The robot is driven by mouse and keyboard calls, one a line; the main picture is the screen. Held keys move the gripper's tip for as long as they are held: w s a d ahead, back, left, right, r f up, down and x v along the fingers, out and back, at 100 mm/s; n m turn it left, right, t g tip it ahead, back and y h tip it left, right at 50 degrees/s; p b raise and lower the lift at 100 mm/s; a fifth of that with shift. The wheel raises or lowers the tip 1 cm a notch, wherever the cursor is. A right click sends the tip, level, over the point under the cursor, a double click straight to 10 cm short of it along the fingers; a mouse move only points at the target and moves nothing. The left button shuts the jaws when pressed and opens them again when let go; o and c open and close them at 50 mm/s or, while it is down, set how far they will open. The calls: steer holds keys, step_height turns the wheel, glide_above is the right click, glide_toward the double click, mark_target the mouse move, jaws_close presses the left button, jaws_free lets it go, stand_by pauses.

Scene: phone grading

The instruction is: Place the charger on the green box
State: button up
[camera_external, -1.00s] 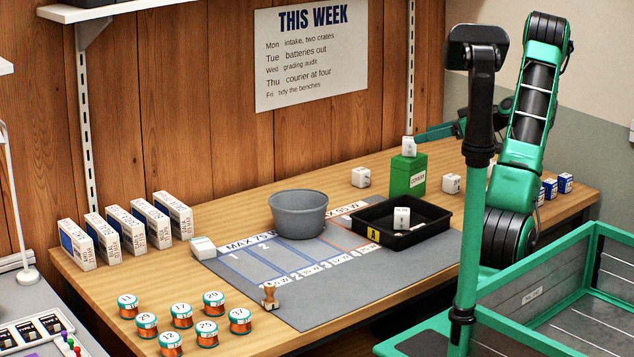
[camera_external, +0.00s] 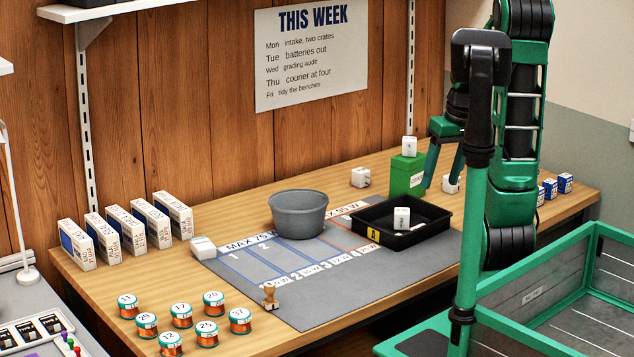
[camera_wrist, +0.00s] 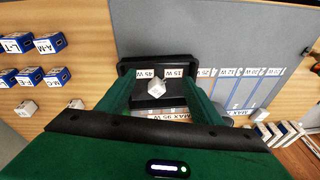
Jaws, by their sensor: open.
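The green box (camera_external: 407,175) stands upright at the back right of the bench. A white charger (camera_external: 409,146) rests on its top. Another white charger (camera_external: 401,217) is in the black tray (camera_external: 447,212); it also shows in the wrist view (camera_wrist: 157,86), seen between my fingers. My gripper (camera_external: 440,172) points down, open and empty, just right of the green box and above the tray's far side. The wrist view shows its two fingers (camera_wrist: 157,82) spread apart over the tray. I cannot make out the green box in the wrist view.
White chargers stand left (camera_external: 361,177) and right (camera_external: 451,183) of the green box. A grey bowl (camera_external: 299,216) stands on the grey mat (camera_external: 330,300), left of the tray. Small blue-white boxes (camera_external: 565,183) are at the right end. The mat's front is mostly clear.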

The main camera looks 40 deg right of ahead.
steer(key=s+a+m+g, duration=0.1)
steer(key=s+a+m, duration=0.1)
steer(key=s, duration=0.6)
steer(key=s+a+m+g, duration=0.1)
steer(key=s+a+m, duration=0.1)
steer(key=s, duration=0.5)
steer(key=shift+s+a+r+m+g+h, duration=0.25)
steer(key=shift+s+r+m+g+h, duration=0.05)
steer(key=shift+s+r+m, duration=0.1)
